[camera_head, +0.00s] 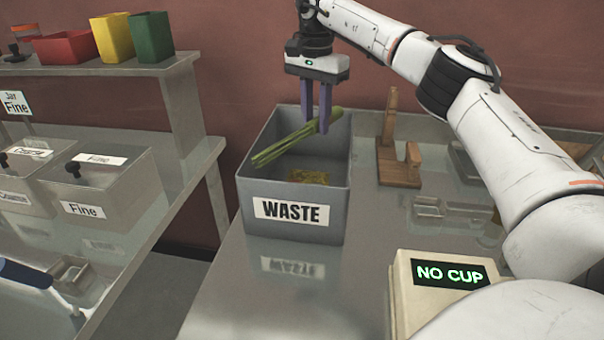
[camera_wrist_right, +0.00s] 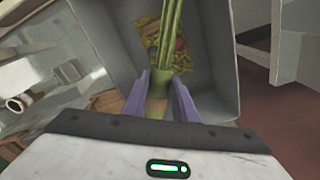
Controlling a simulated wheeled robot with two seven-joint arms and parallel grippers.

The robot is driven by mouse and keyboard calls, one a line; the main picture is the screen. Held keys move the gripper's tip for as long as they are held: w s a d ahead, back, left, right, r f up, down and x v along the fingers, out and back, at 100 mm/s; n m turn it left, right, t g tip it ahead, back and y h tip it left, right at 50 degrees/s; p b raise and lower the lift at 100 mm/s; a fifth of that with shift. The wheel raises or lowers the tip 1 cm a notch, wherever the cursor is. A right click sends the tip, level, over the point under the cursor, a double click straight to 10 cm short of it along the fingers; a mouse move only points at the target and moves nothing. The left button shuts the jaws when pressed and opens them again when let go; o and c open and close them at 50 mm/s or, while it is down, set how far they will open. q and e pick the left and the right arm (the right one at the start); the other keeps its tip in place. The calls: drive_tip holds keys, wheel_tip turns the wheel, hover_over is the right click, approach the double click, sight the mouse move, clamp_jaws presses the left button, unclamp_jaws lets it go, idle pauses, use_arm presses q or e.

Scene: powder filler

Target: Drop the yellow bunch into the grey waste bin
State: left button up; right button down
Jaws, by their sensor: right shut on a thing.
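The grey waste bin (camera_head: 262,194), labelled WASTE, stands on the steel table, open at the top. My right gripper (camera_head: 317,125) points down over the bin's back right part. It is shut on a bunch of long thin stalks (camera_head: 285,144), which looks yellow-green. The bunch slants down to the left across the bin's opening. In the right wrist view the bunch (camera_wrist_right: 170,45) sits between the purple fingers (camera_wrist_right: 158,95), with the bin (camera_wrist_right: 215,75) around and below it. A yellowish-brown patch (camera_head: 308,177) lies on the bin's floor. My left gripper is not in view.
A wooden stand (camera_head: 398,165) is right of the bin. A box reading NO CUP (camera_head: 445,285) stands at the front. Lidded containers marked Fine (camera_head: 105,185) are on the left counter. Red, yellow and green bins (camera_head: 115,38) sit on the shelf above.

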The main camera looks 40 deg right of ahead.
drive_tip(key=shift+w+f, duration=0.1)
drive_tip(key=shift+f, duration=0.9)
drive_tip(key=c, duration=1.4)
unclamp_jaws()
drive_tip(key=shift+o, duration=0.2)
drive_tip(key=r, duration=1)
drive_tip(key=shift+a+r, duration=0.15)
drive_tip(key=shift+a, duration=0.05)
